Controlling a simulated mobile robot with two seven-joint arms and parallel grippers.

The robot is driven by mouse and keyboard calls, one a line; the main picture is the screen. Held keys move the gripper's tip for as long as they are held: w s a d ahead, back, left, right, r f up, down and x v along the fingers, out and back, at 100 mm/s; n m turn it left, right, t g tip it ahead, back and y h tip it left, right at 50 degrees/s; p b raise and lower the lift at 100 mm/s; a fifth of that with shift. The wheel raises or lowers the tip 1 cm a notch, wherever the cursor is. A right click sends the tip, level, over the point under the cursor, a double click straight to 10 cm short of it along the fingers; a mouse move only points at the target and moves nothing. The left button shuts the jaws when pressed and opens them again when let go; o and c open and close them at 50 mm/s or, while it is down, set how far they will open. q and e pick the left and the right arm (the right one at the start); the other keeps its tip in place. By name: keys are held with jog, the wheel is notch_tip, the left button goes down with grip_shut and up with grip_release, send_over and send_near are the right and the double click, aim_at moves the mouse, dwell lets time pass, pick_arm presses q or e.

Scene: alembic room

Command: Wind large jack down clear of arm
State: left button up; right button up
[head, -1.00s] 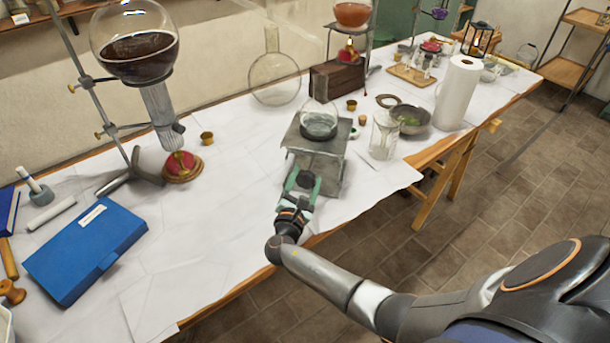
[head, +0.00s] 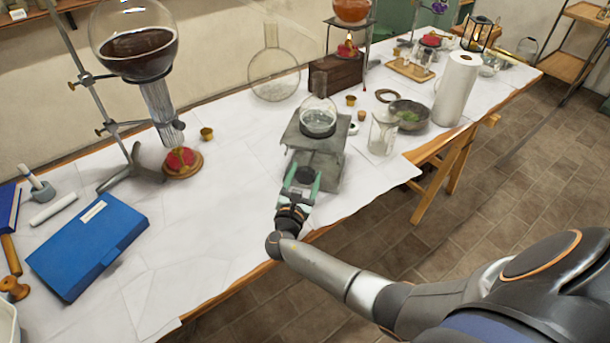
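The large grey jack (head: 329,161) stands near the front edge of the table, with its top plate above its base. A clear round glass vessel (head: 318,121) sits on the plate. My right gripper (head: 303,176) comes from the front right and is at the jack's near side. Its green-edged fingers lie on either side of a dark knob, and it looks shut on this knob. The contact is partly hidden by the fingers. My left gripper is not in view.
A stand holding a dark-filled flask (head: 138,45) is at the left, above a small red burner (head: 182,162). A blue case (head: 87,247) lies front left. A glass jar (head: 383,134) and dark bowl (head: 410,115) are right of the jack.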

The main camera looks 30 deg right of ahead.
jog(key=o, duration=0.4)
jog(key=shift+c, duration=0.2)
jog(key=v, duration=1.2)
jog(key=shift+a, duration=0.2)
jog(key=shift+s, duration=0.2)
